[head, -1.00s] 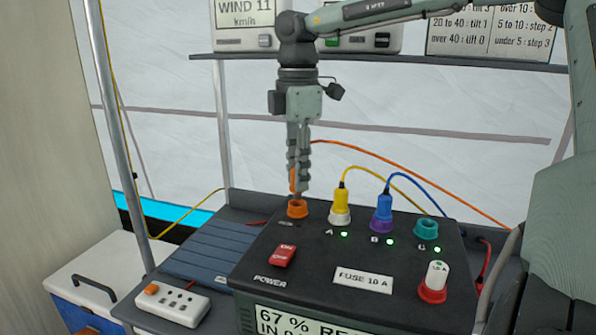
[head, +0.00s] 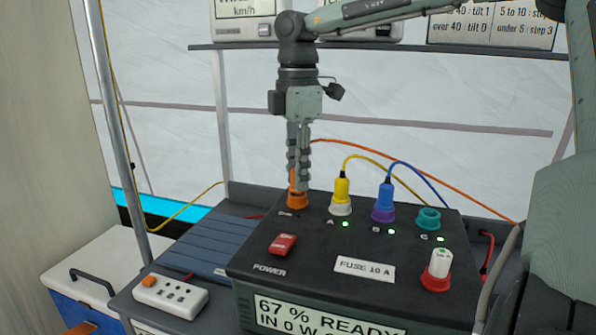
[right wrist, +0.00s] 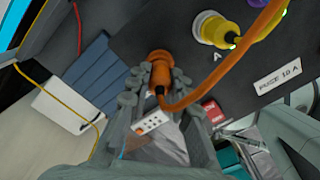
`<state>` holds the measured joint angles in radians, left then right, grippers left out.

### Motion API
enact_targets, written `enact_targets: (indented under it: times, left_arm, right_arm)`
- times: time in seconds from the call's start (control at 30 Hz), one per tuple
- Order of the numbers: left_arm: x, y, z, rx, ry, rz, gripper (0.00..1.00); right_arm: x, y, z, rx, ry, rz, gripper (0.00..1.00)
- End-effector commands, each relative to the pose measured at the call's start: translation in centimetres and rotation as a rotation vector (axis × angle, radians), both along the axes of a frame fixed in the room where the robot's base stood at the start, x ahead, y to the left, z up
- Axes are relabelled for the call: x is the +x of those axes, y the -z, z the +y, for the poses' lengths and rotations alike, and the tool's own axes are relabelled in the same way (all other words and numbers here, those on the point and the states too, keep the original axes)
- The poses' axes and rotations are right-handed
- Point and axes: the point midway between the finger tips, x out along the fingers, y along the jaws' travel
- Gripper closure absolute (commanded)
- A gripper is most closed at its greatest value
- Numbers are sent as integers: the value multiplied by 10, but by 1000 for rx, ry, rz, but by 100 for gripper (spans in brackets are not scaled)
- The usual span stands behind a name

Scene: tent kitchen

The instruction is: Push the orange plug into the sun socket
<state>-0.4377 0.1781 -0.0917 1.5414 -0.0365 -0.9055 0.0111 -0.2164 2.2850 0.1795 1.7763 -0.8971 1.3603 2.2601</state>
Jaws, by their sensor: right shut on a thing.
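The orange plug (head: 292,184) is upright between the fingers of my right gripper (head: 299,184), which is shut on it. It sits right at the orange socket (head: 298,202) at the back left of the black power box (head: 330,235). In the right wrist view the plug (right wrist: 161,76) lines up with the orange socket ring (right wrist: 159,54), with its orange cable (right wrist: 225,82) curving off to the right. The fingers hide most of the plug in the head view, so I cannot tell how deep it is. My left gripper is out of view.
A yellow plug (head: 341,187) and a blue plug (head: 386,193) stand in sockets A and B, close right of my gripper. A teal socket (head: 429,218) is empty. A red switch (head: 282,244) and a fuse knob (head: 438,264) stand in front. A shelf (head: 390,45) runs behind.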

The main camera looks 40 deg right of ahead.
Motion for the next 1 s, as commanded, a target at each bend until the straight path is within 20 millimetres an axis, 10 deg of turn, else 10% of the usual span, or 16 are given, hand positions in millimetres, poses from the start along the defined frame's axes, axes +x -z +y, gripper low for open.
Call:
enact_targets:
  times: [0.33, 0.37, 0.53, 1.0]
  left_arm:
    - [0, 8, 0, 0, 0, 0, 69]
    - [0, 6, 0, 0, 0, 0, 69]
    - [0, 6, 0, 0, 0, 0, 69]
    - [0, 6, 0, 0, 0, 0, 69]
  right_arm:
    - [0, 8, 0, 0, 0, -1, 100]
    - [0, 7, 0, 0, 0, -1, 76]
    - [0, 6, 0, 0, 0, -1, 55]
    - [1, -12, 0, -2, 2, -4, 55]
